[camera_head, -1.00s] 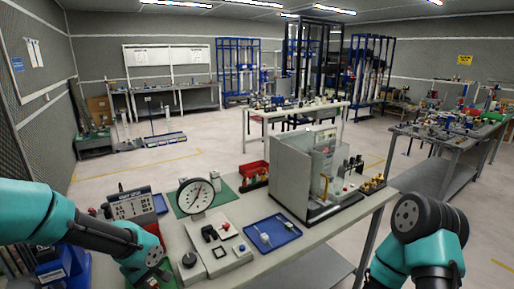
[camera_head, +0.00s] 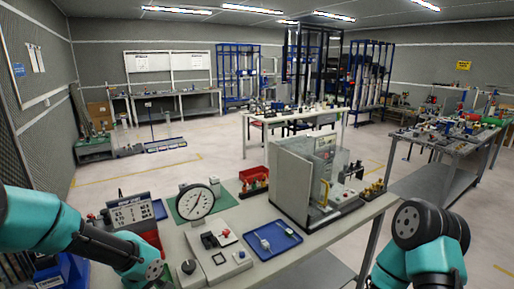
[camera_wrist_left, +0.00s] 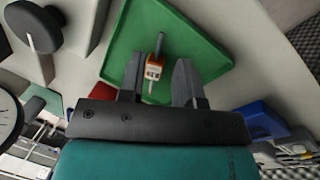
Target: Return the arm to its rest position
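My left arm (camera_head: 80,238) comes in from the left in the head view and bends down at the near left end of the workbench; its fingers are not visible there. In the left wrist view my left gripper (camera_wrist_left: 159,60) has its two dark fingers spread apart. A small orange-and-white part with a grey stem (camera_wrist_left: 154,68) shows between them over a green tray (camera_wrist_left: 205,35); I see no finger pressing on it. My right arm (camera_head: 425,240) is folded at the lower right of the head view; its gripper is outside the picture.
The workbench (camera_head: 310,243) holds a dial gauge (camera_head: 195,201), a labelled grey box (camera_head: 129,212), a blue tray (camera_head: 271,240), a red bin (camera_head: 254,178) and a large grey fixture (camera_head: 292,185). Open floor (camera_head: 220,155) lies behind the bench.

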